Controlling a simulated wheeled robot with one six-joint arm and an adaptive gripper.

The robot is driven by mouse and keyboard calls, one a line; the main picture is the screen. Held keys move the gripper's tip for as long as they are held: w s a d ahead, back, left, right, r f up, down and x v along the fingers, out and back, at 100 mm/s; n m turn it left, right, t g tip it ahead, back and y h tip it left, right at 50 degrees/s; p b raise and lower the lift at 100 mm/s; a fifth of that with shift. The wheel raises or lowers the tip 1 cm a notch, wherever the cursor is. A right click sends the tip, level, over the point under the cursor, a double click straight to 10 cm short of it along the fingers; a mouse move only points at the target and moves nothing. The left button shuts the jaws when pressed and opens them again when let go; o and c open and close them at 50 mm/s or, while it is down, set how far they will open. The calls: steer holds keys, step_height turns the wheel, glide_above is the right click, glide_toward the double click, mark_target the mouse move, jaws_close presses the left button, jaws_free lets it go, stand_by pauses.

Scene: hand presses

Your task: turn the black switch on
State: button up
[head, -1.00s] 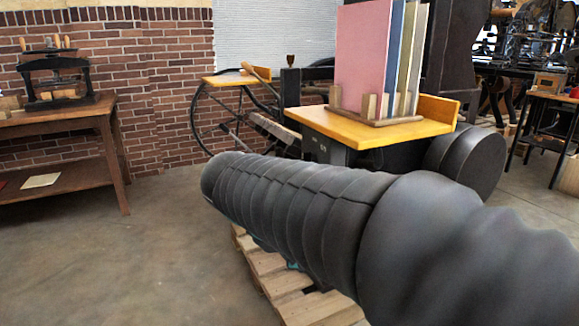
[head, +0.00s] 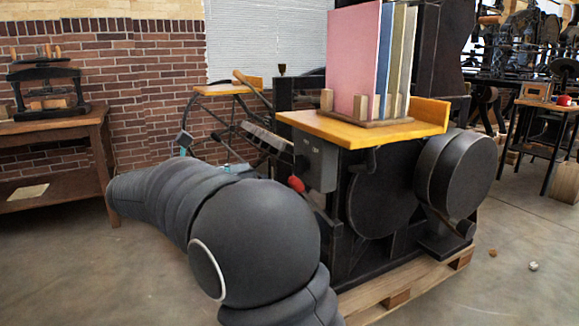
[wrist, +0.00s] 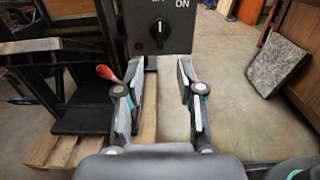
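The black switch (wrist: 159,31) is a round knob on the face of a grey control box (wrist: 178,42) at the top of the wrist view. Its pale mark looks about upright. "ON" is printed above it to the right; another label above is cut off by the frame edge. In the head view the grey box (head: 322,165) hangs under the yellow board, and the switch face is not visible. My gripper (wrist: 158,78) is open and empty, its two fingers apart, below the switch in the wrist picture. In the head view my arm mostly hides it.
A red-tipped lever (wrist: 107,73) sits left of my gripper and also shows beside the box (head: 296,184). The black press stands on a wooden pallet (head: 410,290). Books (head: 355,60) stand on the yellow board (head: 340,132). A wooden table (head: 60,130) is at the left.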

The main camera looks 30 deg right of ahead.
mark_target(295, 163)
steer(key=d, duration=1.1)
steer(key=shift+w+d+b, duration=0.15)
steer(key=shift+d+b, duration=0.2)
jaws_close()
